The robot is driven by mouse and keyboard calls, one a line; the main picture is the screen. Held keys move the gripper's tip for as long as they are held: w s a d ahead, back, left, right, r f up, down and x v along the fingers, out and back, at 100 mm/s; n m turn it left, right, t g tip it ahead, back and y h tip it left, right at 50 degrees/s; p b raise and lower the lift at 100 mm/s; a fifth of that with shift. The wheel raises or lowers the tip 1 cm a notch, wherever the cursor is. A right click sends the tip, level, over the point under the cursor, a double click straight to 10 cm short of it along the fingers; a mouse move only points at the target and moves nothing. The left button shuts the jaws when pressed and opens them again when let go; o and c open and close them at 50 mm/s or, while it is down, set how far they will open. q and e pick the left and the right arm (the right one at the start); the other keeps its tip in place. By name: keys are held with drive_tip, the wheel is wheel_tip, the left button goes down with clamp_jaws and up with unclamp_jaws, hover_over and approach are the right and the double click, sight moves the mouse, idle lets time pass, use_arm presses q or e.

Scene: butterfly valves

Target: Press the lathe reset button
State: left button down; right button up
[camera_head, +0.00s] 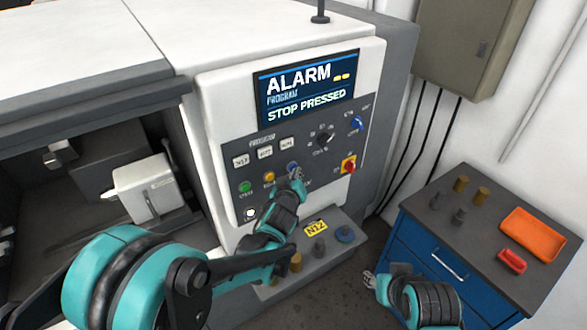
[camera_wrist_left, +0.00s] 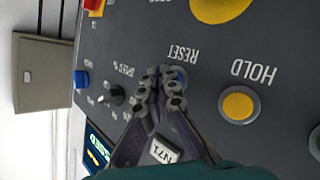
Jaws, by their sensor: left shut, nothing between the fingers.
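The lathe's control panel (camera_head: 262,190) faces me below a screen (camera_head: 308,92) that reads "ALARM" and "STOP PRESSED". The blue reset button (camera_head: 291,166) is in its lower row, to the right of the yellow hold button (camera_head: 269,177). My left gripper (camera_head: 296,178) is shut and empty, with its fingertips at the reset button. In the left wrist view, the fingertips (camera_wrist_left: 161,88) partly cover the blue reset button (camera_wrist_left: 181,76) beside the "RESET" label. I cannot tell whether they touch it. My right gripper (camera_head: 372,280) is low at the right; its finger opening is unclear.
A red knob on a yellow plate (camera_head: 348,164) and a black dial (camera_head: 325,138) are to the right on the panel. A ledge with small parts (camera_head: 320,250) juts out below. A blue cabinet (camera_head: 432,254) with an orange tray (camera_head: 535,234) stands at the right.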

use_arm(q)
drive_tip(key=shift+w+a, duration=0.2)
drive_tip(key=shift+w, duration=0.05)
idle(0.6)
drive_tip(key=shift+s+d, duration=0.55)
drive_tip(key=shift+s, duration=0.2)
drive_tip(key=s+d, duration=0.1)
drive_tip(key=s, duration=0.1)
drive_tip(key=s+d, duration=0.2)
drive_tip(key=shift+b, duration=0.4)
drive_tip(key=shift+a, duration=0.1)
idle(0.8)
